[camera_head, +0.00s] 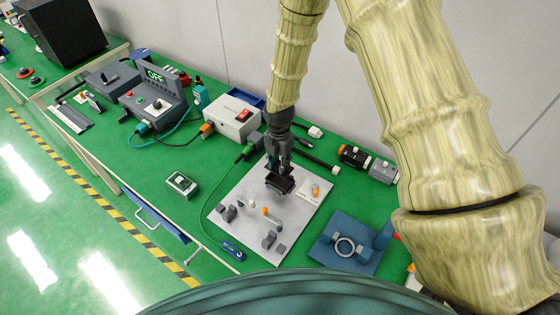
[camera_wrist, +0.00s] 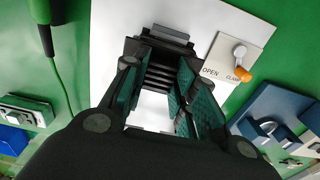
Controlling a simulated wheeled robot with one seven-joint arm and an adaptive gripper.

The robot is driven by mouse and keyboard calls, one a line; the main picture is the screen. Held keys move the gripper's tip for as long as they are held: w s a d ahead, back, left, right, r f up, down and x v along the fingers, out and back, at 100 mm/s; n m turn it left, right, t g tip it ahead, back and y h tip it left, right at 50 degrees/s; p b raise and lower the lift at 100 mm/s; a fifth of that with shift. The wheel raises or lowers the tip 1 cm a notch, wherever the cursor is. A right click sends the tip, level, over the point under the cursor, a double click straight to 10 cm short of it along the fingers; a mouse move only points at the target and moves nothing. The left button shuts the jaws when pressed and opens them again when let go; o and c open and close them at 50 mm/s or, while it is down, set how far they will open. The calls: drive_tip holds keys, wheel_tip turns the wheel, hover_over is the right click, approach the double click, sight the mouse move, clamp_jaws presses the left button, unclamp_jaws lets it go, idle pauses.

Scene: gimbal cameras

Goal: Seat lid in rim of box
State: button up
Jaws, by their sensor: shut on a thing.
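My gripper (camera_head: 279,168) is above the pale metal plate (camera_head: 240,203) on the green bench, shut on a dark piece (camera_head: 280,184), apparently the lid. In the wrist view, the piece (camera_wrist: 160,75) shows parallel ribs between the two fingers. Its far end is near a grey block (camera_wrist: 165,35); I cannot tell whether they touch. The fingers hide its sides. A small grey open-topped box (camera_head: 181,184), apparently the task's box, stands on the bench left of the plate, apart from my gripper. Its rim is visible, but its inside is too small to read clearly.
Several small grey blocks (camera_head: 268,240) stand on the plate. An orange-tipped clamp lever (camera_wrist: 242,74) is beside the gripper. A blue fixture with a ring (camera_head: 345,247) lies right of the plate. A white switch box (camera_head: 234,117) stands behind. Bare green bench surrounds the grey box.

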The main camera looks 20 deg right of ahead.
drive_tip(key=shift+s+f, duration=0.2)
drive_tip(key=shift+f, duration=0.15)
drive_tip(key=shift+s+f+b, duration=0.3)
drive_tip(key=shift+s+b, duration=0.2)
drive_tip(key=shift+s, duration=0.05)
drive_tip(key=shift+s+f, duration=0.1)
drive_tip(key=shift+f, duration=0.15)
drive_tip(key=shift+w+f+b, duration=0.2)
drive_tip(key=shift+w+f, duration=0.1)
drive_tip(key=shift+f, duration=0.2)
drive_tip(key=shift+w+f+b, duration=0.2)
drive_tip(key=shift+w+f, duration=0.05)
drive_tip(key=shift+f, duration=0.2)
drive_tip(key=shift+s+r, duration=0.25)
drive_tip(key=shift+s, duration=0.05)
drive_tip(key=shift+w+f, duration=0.1)
